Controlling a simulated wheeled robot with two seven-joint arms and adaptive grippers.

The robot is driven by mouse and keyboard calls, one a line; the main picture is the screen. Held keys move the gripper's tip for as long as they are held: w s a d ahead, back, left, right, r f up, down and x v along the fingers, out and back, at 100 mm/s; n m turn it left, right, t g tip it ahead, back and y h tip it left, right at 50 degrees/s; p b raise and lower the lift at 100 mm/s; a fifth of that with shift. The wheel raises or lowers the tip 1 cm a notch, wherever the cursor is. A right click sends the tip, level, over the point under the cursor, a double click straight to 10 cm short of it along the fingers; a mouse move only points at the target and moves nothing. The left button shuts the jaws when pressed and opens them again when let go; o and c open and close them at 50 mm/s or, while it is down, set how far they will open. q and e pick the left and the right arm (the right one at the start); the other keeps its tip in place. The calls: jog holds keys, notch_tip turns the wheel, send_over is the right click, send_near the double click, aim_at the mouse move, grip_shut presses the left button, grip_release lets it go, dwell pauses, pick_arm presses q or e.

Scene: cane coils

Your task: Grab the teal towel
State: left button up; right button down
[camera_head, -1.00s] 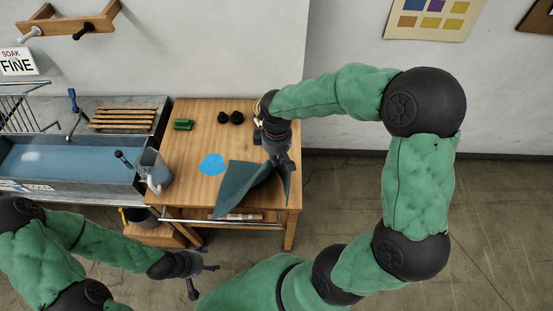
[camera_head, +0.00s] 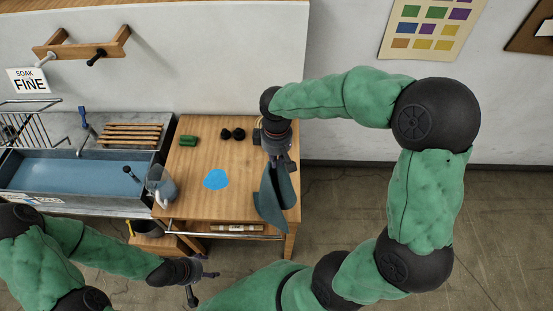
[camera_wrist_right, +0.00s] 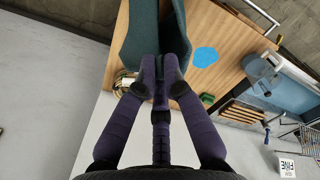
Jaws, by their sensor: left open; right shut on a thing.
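The teal towel (camera_head: 272,203) hangs in folds from my right gripper (camera_head: 279,160) at the right side of the wooden table. The right gripper is shut on it, and its fingertips pinch the cloth in the right wrist view (camera_wrist_right: 162,75). There the towel (camera_wrist_right: 150,35) drapes away from the fingers. Whether its lower end touches the table is hard to tell. My left gripper (camera_head: 205,283) is open and empty, low at the front left, away from the table.
The wooden table (camera_head: 190,200) holds a flat blue patch (camera_head: 215,179), a green block (camera_head: 189,140), dark round things (camera_head: 233,134) and a grey jug (camera_head: 161,185) at its left edge. A water trough (camera_head: 70,175) stands to the left. A rail (camera_head: 225,234) runs along the table front.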

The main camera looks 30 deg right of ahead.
notch_tip(320, 180, up, 17)
jog(key=p, duration=0.8)
jog(key=shift+s, duration=0.1)
